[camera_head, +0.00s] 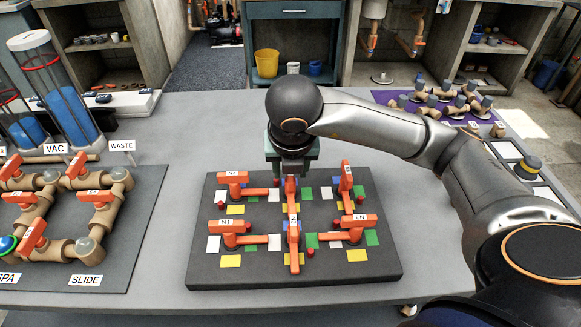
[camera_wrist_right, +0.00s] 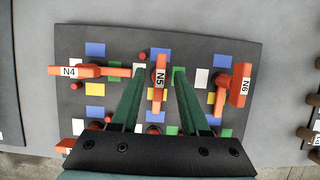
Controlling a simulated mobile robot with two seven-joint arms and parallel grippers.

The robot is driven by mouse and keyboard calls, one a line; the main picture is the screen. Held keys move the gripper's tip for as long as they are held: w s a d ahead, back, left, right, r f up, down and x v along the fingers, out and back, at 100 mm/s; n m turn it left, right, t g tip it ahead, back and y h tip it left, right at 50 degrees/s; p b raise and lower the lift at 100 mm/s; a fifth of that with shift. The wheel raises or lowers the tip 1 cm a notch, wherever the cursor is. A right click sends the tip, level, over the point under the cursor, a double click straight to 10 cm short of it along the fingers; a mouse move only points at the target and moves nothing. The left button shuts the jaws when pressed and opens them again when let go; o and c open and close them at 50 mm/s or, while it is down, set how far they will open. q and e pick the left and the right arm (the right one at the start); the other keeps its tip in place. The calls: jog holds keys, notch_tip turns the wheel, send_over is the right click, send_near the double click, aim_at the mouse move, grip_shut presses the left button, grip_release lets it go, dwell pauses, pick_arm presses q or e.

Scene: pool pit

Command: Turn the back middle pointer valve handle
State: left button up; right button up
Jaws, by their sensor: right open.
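The back middle pointer valve handle is orange, with an N5 label in the right wrist view (camera_wrist_right: 160,82). In the head view it (camera_head: 291,189) is partly hidden behind my wrist and points roughly toward the front of the dark board (camera_head: 385,277). My right gripper (camera_head: 291,165) is over it from above. In the right wrist view its two green fingers (camera_wrist_right: 158,76) are apart, one on each side of the handle, with gaps visible on both sides. I cannot tell exactly how low the fingertips are. My left gripper is not in view.
Neighbouring orange handles stand close: N4 (camera_wrist_right: 88,71) at left, N6 (camera_wrist_right: 242,85) at right, and the front middle handle (camera_head: 294,245). Red knobs and coloured squares surround them. A pipe board (camera_head: 130,250) is at far left; a purple mat (camera_head: 455,118) with fittings is back right.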

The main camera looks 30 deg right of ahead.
jog(key=shift+r, duration=0.25)
pick_arm(q)
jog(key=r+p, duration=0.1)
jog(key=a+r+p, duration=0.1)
jog(key=p, duration=0.1)
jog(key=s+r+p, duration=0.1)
jog(key=p, duration=0.1)
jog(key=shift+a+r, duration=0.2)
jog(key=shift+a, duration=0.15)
pick_arm(e)
jog(key=v, duration=1.2)
jog(key=shift+s, duration=0.1)
